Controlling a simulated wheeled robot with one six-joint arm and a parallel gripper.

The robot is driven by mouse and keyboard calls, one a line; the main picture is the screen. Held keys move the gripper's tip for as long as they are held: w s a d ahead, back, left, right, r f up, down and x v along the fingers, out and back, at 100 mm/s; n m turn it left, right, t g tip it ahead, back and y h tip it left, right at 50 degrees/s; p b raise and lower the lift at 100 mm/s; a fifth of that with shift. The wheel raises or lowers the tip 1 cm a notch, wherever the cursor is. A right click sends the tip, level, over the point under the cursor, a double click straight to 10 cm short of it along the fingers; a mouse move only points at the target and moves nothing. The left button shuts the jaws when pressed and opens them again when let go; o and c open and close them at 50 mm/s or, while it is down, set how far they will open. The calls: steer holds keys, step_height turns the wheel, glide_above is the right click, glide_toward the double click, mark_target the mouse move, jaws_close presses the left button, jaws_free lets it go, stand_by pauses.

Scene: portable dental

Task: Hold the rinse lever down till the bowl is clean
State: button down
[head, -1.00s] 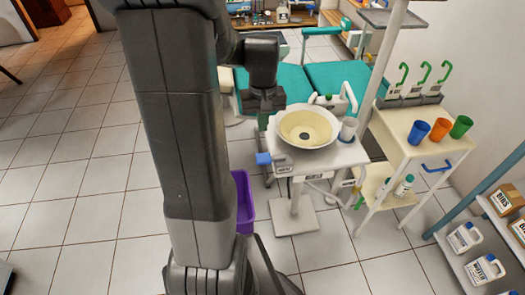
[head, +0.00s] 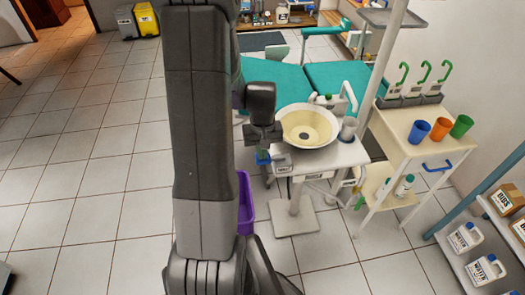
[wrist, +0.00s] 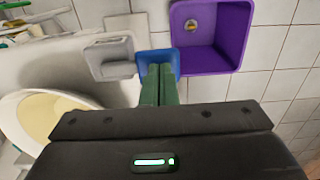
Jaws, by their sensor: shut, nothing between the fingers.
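The rinse bowl (head: 308,124) has a white rim and a yellowish inside with a darker drain. It stands on a white pedestal unit, and part of it shows at the left of the wrist view (wrist: 42,116). The blue rinse lever (wrist: 158,58) sticks out from a grey-white housing on the unit's left side. My gripper (wrist: 160,70) has its green fingers together and empty, with their tips overlapping the lever in the wrist view. In the head view my gripper (head: 263,152) is left of the bowl, at the lever, and mostly hides it. I cannot tell whether the fingertips touch the lever.
A purple bin (wrist: 212,37) stands on the floor beside the lever. A teal dental chair (head: 340,85) is behind the bowl. A white cart (head: 408,140) with several cups stands to the right, and a shelf with jugs (head: 467,238) is at far right. The left floor is open.

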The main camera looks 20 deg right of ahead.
steer(key=shift+w+a+f+b, duration=0.1)
steer(key=shift+a+f+b, duration=0.2)
steer(key=shift+f+b, duration=0.25)
steer(key=shift+w+a+f+b, duration=0.1)
steer(key=shift+a+f+b, duration=0.15)
steer(key=shift+f+b, duration=0.25)
steer(key=shift+r, duration=0.2)
stand_by(2.4)
steer(key=shift+r+p, duration=0.65)
steer(key=shift+r, duration=0.25)
step_height(320, 180, up, 14)
steer(key=p, duration=0.3)
steer(key=shift+a+f, duration=0.15)
steer(key=shift+f, duration=0.2)
